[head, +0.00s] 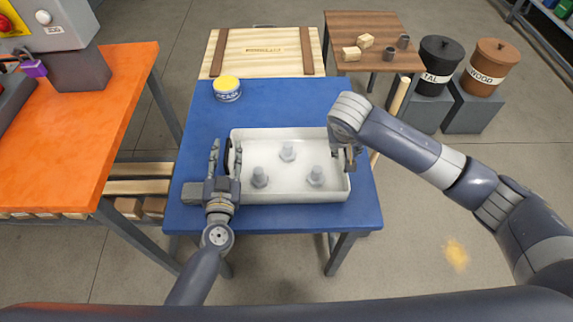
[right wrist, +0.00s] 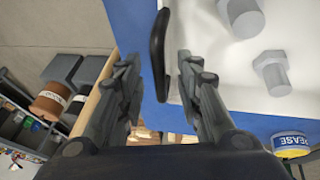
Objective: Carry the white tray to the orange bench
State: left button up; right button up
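My left gripper (head: 226,148) is open there, one finger outside the handle and one at the tray's inner side. My right gripper (head: 346,157) is at the tray's right end, partly hidden by its own wrist. In the right wrist view its fingers (right wrist: 159,62) are apart, with the right handle (right wrist: 158,42) between them and gaps on both sides. The orange bench (head: 105,115) stands to the left.
A yellow-lidded tin (head: 227,89) stands on the table's back left. A wooden crate (head: 262,51) is behind the table. A brown table (head: 370,25) and two bins (head: 440,62) stand at back right.

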pick_arm(q)
jog(key=shift+w, duration=0.5)
pick_arm(e)
jog(key=shift+w+d+f, duration=0.1)
jog(key=shift+w+f, duration=0.1)
jog(key=shift+f, duration=0.3)
pick_arm(q)
grip_shut()
pick_arm(e)
grip_shut()
pick_arm(q)
jog(key=shift+r, duration=0.2)
pick_arm(e)
jog(key=shift+r, duration=0.2)
